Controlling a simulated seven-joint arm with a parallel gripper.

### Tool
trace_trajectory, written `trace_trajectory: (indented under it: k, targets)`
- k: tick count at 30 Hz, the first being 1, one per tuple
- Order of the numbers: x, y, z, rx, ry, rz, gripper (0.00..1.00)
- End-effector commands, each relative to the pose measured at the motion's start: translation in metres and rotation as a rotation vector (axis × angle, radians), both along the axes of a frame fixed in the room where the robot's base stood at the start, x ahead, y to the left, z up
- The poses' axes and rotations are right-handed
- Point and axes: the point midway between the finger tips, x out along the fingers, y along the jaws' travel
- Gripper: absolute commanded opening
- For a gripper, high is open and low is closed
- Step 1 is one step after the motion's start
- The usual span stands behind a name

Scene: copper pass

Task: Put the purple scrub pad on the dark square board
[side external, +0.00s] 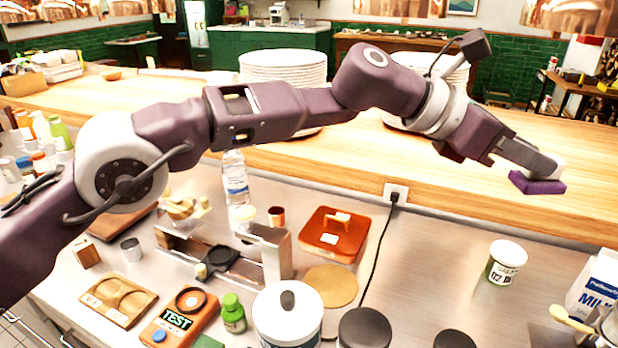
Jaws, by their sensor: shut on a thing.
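The purple scrub pad (538,184) is a small block at the right of the side view. My gripper (543,171) is shut on it and holds it at the fingertips, over or near the front of the raised wooden counter. The gap between pad and counter is hard to judge. I cannot pick out a dark square board for certain. A flat dark brown board (122,224) lies on the steel worktop at the left, partly hidden by my arm, so its full shape does not show.
Plate stacks (283,68) stand on the wooden counter (350,166). Below, the steel worktop holds an orange box (333,236), a bottle (236,180), a white tub (507,262), a milk carton (597,285) and lidded jars. Worktop left of the tub is fairly clear.

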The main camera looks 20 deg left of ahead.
Motion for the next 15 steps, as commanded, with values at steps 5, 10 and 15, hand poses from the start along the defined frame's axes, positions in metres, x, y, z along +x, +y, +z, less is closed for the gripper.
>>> trace_trajectory:
  k: [5, 10, 15]
  targets:
    - [0.027, 0.034, 0.001, 0.002, 0.004, 0.047, 0.00]
    - [0.062, 0.083, 0.002, 0.008, 0.011, 0.110, 0.00]
    - [0.103, 0.163, 0.003, 0.014, 0.021, 0.207, 0.00]
